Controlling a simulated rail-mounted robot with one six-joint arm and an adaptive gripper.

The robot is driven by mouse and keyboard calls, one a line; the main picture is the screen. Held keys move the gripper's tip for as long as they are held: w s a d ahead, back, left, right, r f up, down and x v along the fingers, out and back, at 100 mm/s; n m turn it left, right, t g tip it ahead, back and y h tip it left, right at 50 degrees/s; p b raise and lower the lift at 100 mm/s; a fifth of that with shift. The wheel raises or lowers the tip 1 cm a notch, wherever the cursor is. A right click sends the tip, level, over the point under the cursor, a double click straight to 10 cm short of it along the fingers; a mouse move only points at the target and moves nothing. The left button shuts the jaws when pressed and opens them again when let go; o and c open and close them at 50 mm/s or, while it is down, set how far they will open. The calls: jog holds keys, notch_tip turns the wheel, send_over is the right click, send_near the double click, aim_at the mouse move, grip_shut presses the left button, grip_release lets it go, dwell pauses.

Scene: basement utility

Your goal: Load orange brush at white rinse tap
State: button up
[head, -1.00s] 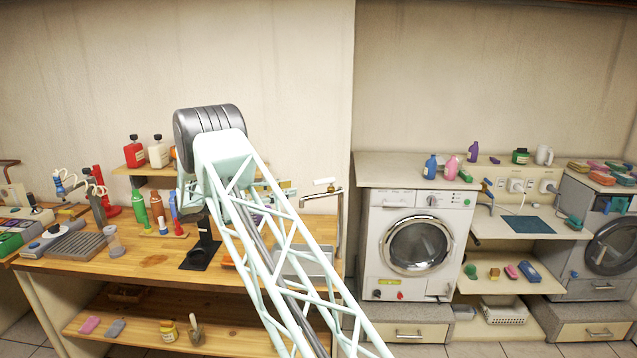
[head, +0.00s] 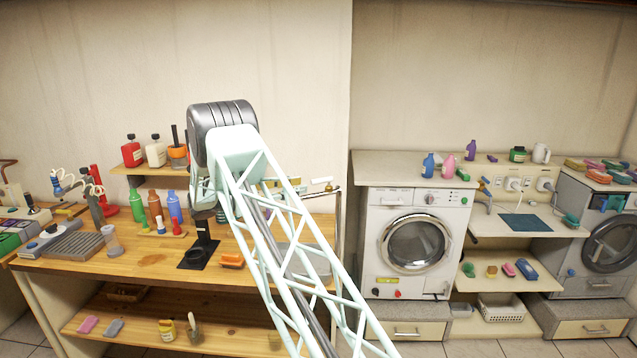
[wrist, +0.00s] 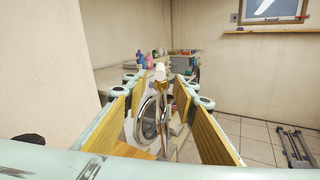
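The orange brush (head: 232,260) lies on the wooden workbench, just left of my arm in the head view. The rinse tap is a metal pipe with a white top (head: 322,181), at the bench's right end. In the wrist view the tap's white top (wrist: 160,72) shows between my fingers, beyond them. My gripper (wrist: 163,100) is open, with yellow inner pads wide apart and nothing seen between them. The grey sink basin (head: 322,264) is partly behind my arm.
A black stand (head: 194,258) is just left of the brush. Several bottles (head: 155,207) stand farther left. A small shelf (head: 140,170) holds more bottles and an orange pot. A washing machine (head: 417,243) stands to the right. The bench front is mostly clear.

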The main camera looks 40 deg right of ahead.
aim_at(328, 180)
jog(key=p+x, duration=0.1)
jog(key=x, duration=0.8)
grip_shut()
